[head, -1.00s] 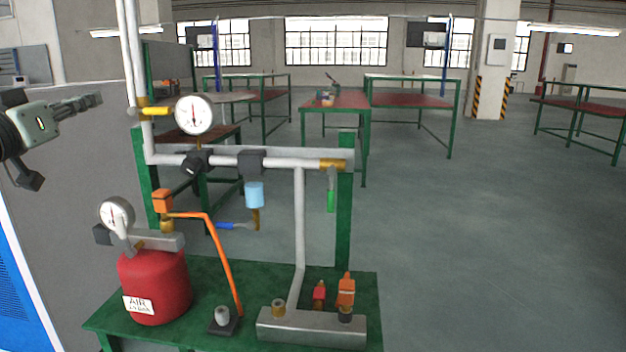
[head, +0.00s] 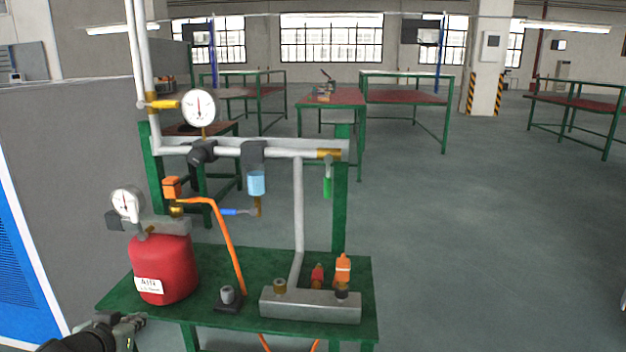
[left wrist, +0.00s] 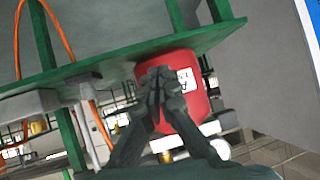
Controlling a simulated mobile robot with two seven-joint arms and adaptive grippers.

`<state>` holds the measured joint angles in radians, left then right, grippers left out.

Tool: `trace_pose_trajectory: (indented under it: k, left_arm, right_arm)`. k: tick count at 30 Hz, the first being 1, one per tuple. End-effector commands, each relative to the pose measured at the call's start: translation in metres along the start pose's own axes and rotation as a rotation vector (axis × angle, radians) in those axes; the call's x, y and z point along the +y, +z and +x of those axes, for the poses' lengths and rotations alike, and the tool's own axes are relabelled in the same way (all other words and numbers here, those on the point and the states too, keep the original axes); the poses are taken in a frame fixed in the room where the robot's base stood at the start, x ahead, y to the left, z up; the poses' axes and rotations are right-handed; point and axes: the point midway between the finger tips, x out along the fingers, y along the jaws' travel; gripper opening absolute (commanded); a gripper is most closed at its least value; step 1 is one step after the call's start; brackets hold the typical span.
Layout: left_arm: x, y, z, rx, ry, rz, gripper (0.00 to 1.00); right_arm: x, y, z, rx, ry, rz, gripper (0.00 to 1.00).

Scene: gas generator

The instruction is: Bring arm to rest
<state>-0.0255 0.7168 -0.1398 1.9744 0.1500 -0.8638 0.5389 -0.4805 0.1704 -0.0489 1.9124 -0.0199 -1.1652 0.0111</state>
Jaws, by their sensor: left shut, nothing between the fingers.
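My left gripper (head: 132,322) is low at the bottom left of the head view, in front of the green bench's left corner. In the left wrist view its fingers (left wrist: 160,78) are together with nothing between them. The red air tank (head: 163,268) with a white label stands on the green bench (head: 210,262). The tank also shows behind the fingers in the left wrist view (left wrist: 192,100). I cannot tell the exact distance between fingers and tank, but they look apart. My right gripper is in neither view.
Grey pipes with a pressure gauge (head: 199,108) rise behind the bench. An orange hose (head: 228,245) runs down to the bench top. A grey cabinet (head: 70,170) with a blue panel stands at left. Open floor (head: 470,240) lies to the right.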

Motion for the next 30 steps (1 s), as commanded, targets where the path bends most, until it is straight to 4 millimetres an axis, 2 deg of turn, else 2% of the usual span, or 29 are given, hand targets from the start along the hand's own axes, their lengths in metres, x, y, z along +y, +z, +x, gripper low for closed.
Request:
trace_pose_trajectory:
  k: [1, 5, 6, 9, 12, 15, 18, 21, 30]
  left_arm:
    - [0.011, 0.042, 0.001, -0.074, -0.001, 0.004, 0.0]
    - [0.032, 0.14, -0.009, -0.255, -0.006, 0.048, 0.0]
    - [0.039, 0.17, -0.015, -0.312, -0.003, 0.062, 0.0]
    - [0.057, 0.239, -0.037, -0.452, 0.009, 0.095, 0.0]
    - [0.074, 0.297, -0.063, -0.576, 0.029, 0.125, 0.0]
    - [0.087, 0.34, -0.087, -0.671, 0.05, 0.148, 0.0]
    - [0.097, 0.365, -0.103, -0.731, 0.067, 0.161, 0.0]
    - [0.101, 0.377, -0.112, -0.762, 0.075, 0.17, 0.0]
    - [0.101, 0.378, -0.113, -0.766, 0.076, 0.173, 0.0]
  right_arm:
    - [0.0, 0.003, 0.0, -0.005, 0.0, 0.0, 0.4]
    - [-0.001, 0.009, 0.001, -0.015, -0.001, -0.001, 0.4]
    - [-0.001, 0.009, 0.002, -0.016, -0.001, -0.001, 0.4]
    - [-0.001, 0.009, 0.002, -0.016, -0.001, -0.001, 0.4]
    - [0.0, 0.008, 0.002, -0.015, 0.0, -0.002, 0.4]
    - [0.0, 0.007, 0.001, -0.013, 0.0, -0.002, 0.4]
    - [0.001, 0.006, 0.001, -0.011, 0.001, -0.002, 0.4]
    - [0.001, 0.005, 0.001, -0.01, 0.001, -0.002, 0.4]
    - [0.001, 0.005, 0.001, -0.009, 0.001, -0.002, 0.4]
